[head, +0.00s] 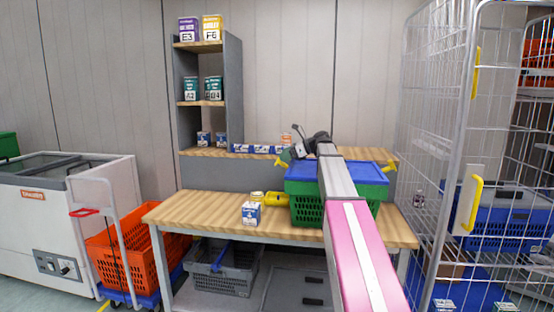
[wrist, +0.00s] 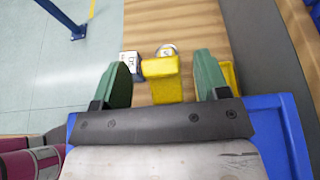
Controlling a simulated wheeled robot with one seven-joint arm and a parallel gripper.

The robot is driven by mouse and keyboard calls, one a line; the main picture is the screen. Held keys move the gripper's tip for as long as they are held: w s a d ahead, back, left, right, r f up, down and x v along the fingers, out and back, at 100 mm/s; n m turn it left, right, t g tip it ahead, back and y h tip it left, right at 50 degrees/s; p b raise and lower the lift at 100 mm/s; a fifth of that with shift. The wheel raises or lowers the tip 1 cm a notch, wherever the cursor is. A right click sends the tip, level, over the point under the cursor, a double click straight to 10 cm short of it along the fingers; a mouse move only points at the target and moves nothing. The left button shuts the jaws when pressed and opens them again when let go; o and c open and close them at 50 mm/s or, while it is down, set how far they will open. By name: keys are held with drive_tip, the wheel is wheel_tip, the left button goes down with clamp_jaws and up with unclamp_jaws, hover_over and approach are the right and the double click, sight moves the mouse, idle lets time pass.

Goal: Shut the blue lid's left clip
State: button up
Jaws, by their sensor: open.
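The blue lid (head: 355,174) lies on a green crate (head: 307,209) on the wooden table. Its left clip (head: 280,163) is yellow and sticks outward from the lid's left end; the right clip (head: 391,166) also sticks out. My gripper (head: 285,155) is over the lid's left end, pointing left. In the wrist view, my gripper (wrist: 164,78) is open, with green fingers apart. The yellow left clip (wrist: 162,68) shows between them, with clear gaps on both sides. The blue lid (wrist: 285,125) shows below and right. My gripper hides the clip's base.
A small white-and-blue box (head: 251,213), a jar (head: 257,196) and a yellow object (head: 275,199) stand left of the crate. A shelf unit (head: 233,95) rises behind. A wire cage (head: 460,120) stands right. The table's left part is clear.

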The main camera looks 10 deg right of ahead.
drive_tip(key=shift+x, duration=2.1)
drive_tip(key=c, duration=0.9)
